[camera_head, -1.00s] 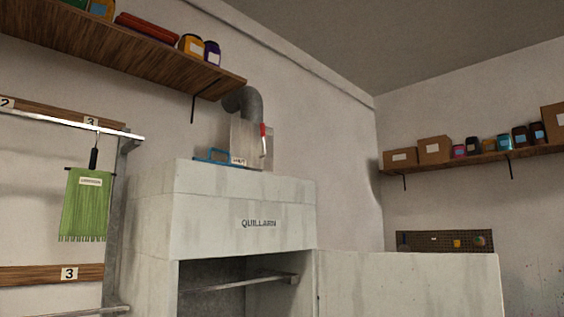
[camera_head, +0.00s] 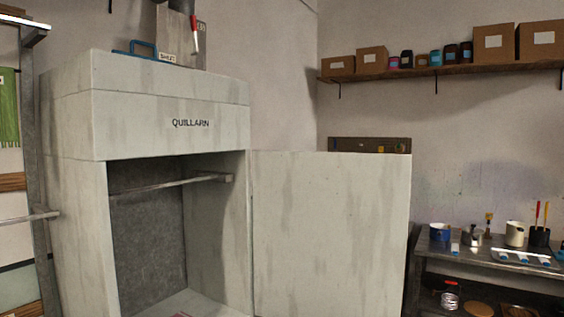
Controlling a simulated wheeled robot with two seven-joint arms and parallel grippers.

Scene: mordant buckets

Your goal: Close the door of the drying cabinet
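The drying cabinet (camera_head: 75,190) is a pale, stained box marked QUILLARN, standing left of the middle. Its door (camera_head: 330,235) is wide open, swung out to the right from the right edge of the opening. The inside is dark grey, with a metal rail (camera_head: 170,185) across it and a pale floor at the bottom. The lower parts of the cabinet and door are cut off by the frame. Neither of my grippers is in view.
A workbench (camera_head: 440,248) with a blue pot (camera_head: 439,232), a cream pot (camera_head: 515,234) and tools stands right of the door. A wall shelf (camera_head: 440,70) holds boxes and jars. A metal rack post (camera_head: 35,150) stands close to the cabinet's left.

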